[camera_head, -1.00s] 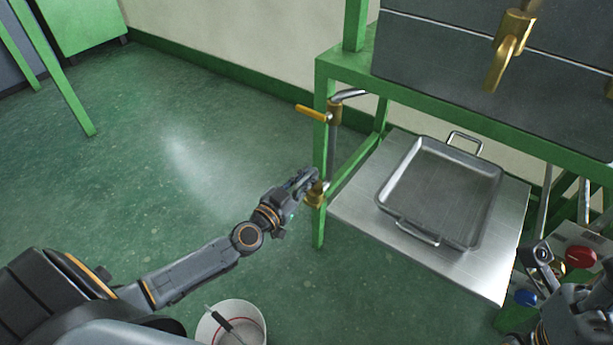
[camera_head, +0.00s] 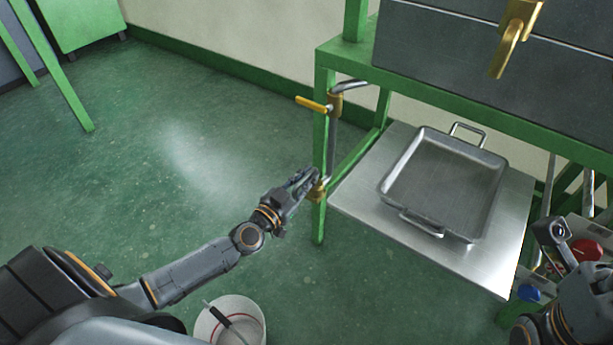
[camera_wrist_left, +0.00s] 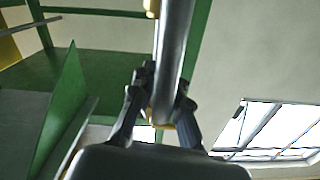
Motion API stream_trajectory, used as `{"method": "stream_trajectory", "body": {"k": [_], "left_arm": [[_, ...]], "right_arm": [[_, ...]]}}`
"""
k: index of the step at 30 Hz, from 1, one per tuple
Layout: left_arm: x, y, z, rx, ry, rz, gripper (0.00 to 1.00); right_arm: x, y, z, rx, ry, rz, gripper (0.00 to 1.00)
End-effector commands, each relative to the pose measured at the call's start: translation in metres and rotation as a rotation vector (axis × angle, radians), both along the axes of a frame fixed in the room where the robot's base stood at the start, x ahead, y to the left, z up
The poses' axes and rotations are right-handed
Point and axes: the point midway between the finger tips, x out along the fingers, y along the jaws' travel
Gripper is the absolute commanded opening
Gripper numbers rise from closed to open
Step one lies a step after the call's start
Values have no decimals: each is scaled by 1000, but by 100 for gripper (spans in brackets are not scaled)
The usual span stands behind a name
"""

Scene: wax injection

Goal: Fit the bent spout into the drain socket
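My left gripper (camera_head: 312,178) is beside the front green post, at the lower end of a grey drain pipe (camera_head: 333,137). Its fingers are closed around a small brass piece (camera_head: 317,190), which looks like the bent spout. In the left wrist view the gripper (camera_wrist_left: 160,85) has a finger on each side of the grey pipe (camera_wrist_left: 173,45), and some brass (camera_wrist_left: 155,118) shows between them. The drain socket seems to be at the pipe's lower end; the fingers hide the joint. My right gripper (camera_head: 552,235) is at the lower right edge; its fingers do not show clearly.
A yellow-handled valve (camera_head: 312,103) sits above on the pipe. A metal tray (camera_head: 445,180) stands on the steel shelf (camera_head: 375,215). A brass tap (camera_head: 505,50) hangs at upper right. A white bucket (camera_head: 255,310) stands on the floor. Floor left of the post is clear.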

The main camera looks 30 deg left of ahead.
Motion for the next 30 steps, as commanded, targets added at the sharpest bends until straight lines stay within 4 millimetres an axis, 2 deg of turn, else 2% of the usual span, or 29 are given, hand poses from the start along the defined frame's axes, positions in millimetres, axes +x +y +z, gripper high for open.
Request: {"method": "stream_trajectory", "body": {"k": [1, 3, 14, 17, 24, 30], "left_arm": [[0, 0, 1, 0, -1, 0, 30], [0, 0, 1, 0, -1, 0, 38], [-6, 1, -1, 0, 3, 0, 38], [-20, 3, -1, 2, 4, -1, 38], [-71, 10, -1, 2, 5, -1, 38], [-104, 15, 0, 2, 3, 0, 38]], "right_arm": [[-1, 0, 2, 1, -6, 0, 40], [-1, 0, 3, 2, -9, 0, 40], [0, -1, -1, 5, 1, -1, 40], [0, -1, -1, 4, 0, -1, 40], [0, 0, 0, 3, -1, 0, 40], [0, 0, 0, 3, -1, 0, 40]]}}
